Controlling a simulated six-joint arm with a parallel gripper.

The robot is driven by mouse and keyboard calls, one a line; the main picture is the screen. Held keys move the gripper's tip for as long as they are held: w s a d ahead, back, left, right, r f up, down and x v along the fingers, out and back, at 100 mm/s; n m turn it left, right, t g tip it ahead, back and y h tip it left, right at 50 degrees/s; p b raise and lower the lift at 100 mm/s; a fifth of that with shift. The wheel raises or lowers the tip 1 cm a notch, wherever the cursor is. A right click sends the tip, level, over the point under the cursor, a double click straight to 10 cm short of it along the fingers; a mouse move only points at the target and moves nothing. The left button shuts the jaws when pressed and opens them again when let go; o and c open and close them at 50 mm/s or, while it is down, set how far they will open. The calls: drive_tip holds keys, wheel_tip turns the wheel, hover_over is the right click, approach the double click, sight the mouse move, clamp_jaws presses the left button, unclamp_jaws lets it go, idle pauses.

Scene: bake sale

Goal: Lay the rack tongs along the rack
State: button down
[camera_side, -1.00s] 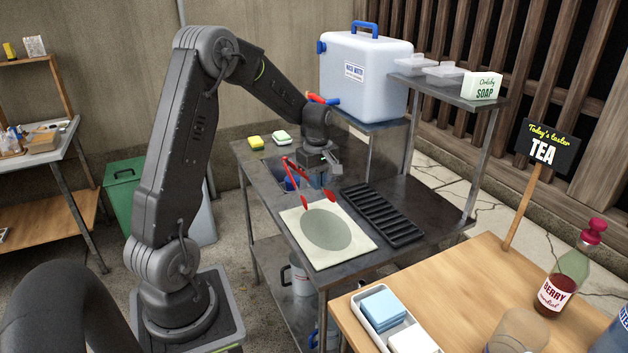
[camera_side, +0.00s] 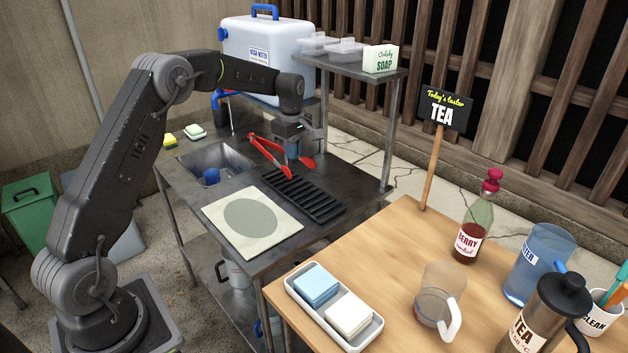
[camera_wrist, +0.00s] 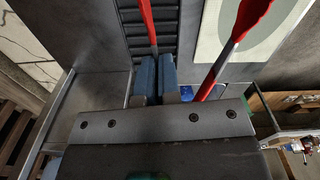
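The rack tongs are red with a silvery middle; in the side view the tongs (camera_side: 266,155) hang spread at the far end of the rack. My gripper (camera_side: 292,152) is above that end. In the wrist view the blue fingertips of my gripper (camera_wrist: 157,72) are close together on one arm of the tongs (camera_wrist: 148,22); the other arm runs past on the right. The black slatted rack (camera_side: 312,200) lies on the dark metal table, and it shows beneath the tongs in the wrist view (camera_wrist: 165,38). Whether the tongs touch it I cannot tell.
A pale mat with a grey-green oval (camera_side: 222,220) lies left of the rack. A sink (camera_side: 222,158) and two sponges (camera_side: 183,135) are behind it. A shelf with soap (camera_side: 380,59) and a water container (camera_side: 270,50) stand at the back. A wooden table (camera_side: 400,250) is at front right.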

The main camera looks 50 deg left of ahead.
drive_tip(key=shift+w+d+f, duration=0.75)
drive_tip(key=shift+d+f, duration=0.05)
drive_tip(key=shift+f, duration=0.55)
drive_tip(key=shift+w+d+f, duration=0.75)
drive_tip(key=shift+d+f, duration=0.1)
drive_tip(key=shift+f, duration=0.45)
drive_tip(key=shift+w+d+f, duration=0.75)
drive_tip(key=shift+d+f, duration=0.05)
drive_tip(key=shift+f, duration=0.55)
drive_tip(key=shift+f, duration=0.5)
drive_tip(key=shift+f, duration=0.1)
drive_tip(key=c, duration=1.8)
unclamp_jaws()
drive_tip(key=o, duration=0.5)
drive_tip(key=shift+c, duration=0.2)
